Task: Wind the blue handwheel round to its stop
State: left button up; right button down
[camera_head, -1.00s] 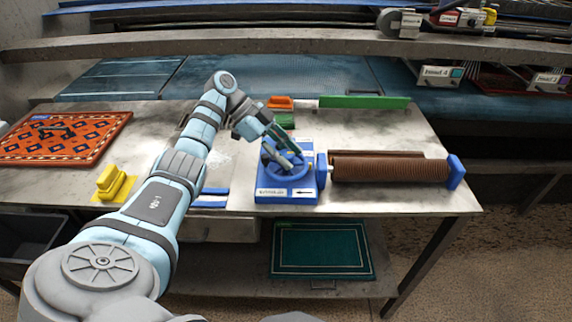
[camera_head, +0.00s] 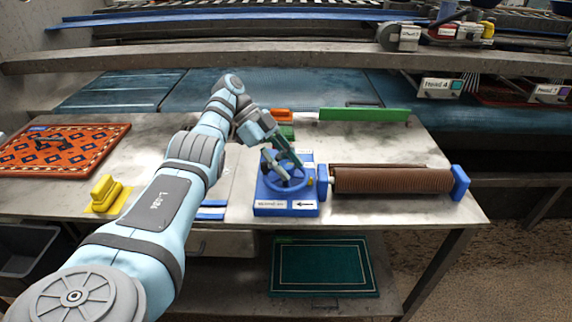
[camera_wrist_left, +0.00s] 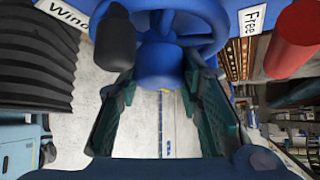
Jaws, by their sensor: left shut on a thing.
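The blue handwheel (camera_head: 287,185) lies on a blue base (camera_head: 285,209) on the metal table, with a white arrow label on the base's front. My left gripper (camera_head: 292,158) reaches down to the wheel from behind and is shut on it; its fingertips are partly hidden. A dark knob (camera_wrist_left: 115,42) stands at the wheel's left there. Labels reading "Wind" (camera_wrist_left: 65,12) and "Free" (camera_wrist_left: 252,18) flank it. My right gripper is not in view.
A brown ribbed roller (camera_head: 392,181) between blue end blocks lies just right of the base. A yellow block (camera_head: 105,192) and an orange patterned rug (camera_head: 65,150) are at left. A green strip (camera_head: 364,114) lies behind. A teal rug (camera_head: 322,267) lies on the lower shelf.

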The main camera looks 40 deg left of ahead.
pick_arm(q)
jog(key=o, duration=0.9)
jog(key=shift+f, duration=0.15)
jog(key=shift+c, duration=0.2)
